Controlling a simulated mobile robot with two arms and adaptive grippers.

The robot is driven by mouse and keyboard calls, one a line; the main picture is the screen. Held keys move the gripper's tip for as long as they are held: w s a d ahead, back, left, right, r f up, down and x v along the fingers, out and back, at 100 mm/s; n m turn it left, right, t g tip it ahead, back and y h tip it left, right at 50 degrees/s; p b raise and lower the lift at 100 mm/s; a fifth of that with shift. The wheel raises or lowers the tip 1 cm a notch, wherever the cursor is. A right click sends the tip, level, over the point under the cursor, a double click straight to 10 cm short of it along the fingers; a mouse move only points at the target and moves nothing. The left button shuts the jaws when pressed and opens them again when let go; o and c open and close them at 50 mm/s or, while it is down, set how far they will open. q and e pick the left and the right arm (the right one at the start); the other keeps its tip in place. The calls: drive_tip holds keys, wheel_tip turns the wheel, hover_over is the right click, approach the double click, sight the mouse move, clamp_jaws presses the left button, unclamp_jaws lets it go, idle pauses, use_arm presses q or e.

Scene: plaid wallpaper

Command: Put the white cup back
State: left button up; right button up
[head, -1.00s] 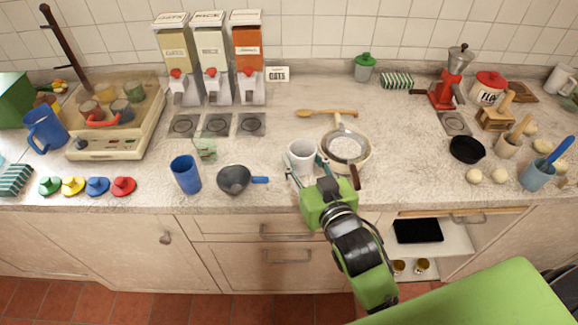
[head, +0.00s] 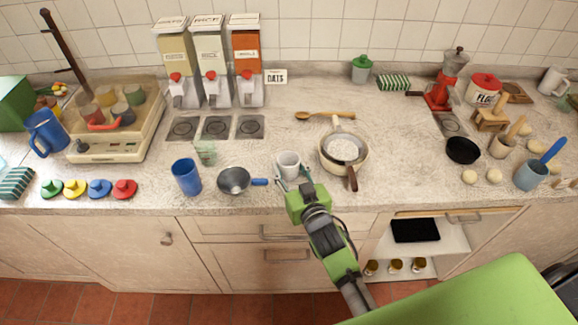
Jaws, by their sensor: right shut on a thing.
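The white cup (head: 288,161) is upright between the fingers of my right gripper (head: 291,178), which is shut on it. It is at the front middle of the counter, between the dark funnel with a blue handle (head: 233,181) and the pan of white contents (head: 332,164). I cannot tell whether its base touches the counter. Another white mug (head: 552,80) stands at the far right back. My left gripper is not in view.
A blue cup (head: 186,178) stands left of the funnel. A wooden spoon (head: 318,115) lies behind the pan. Three dispensers (head: 212,62) stand at the back left. The counter (head: 405,150) is clear between the pan and the black skillet (head: 463,150).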

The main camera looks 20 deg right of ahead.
drive_tip(key=shift+f, duration=0.15)
drive_tip(key=o, duration=1.2)
drive_tip(key=shift+r, duration=0.25)
drive_tip(key=s, duration=0.3)
drive_tip(key=s+r+b, duration=0.1)
drive_tip(key=s, duration=0.6)
drive_tip(key=shift+s+d+r+b, duration=0.15)
drive_tip(key=shift+s+d+b, duration=0.05)
drive_tip(key=shift+s+b, duration=0.2)
drive_tip(key=shift+s+r, duration=0.2)
drive_tip(key=shift+s, duration=0.35)
drive_tip(key=shift+f, duration=0.1)
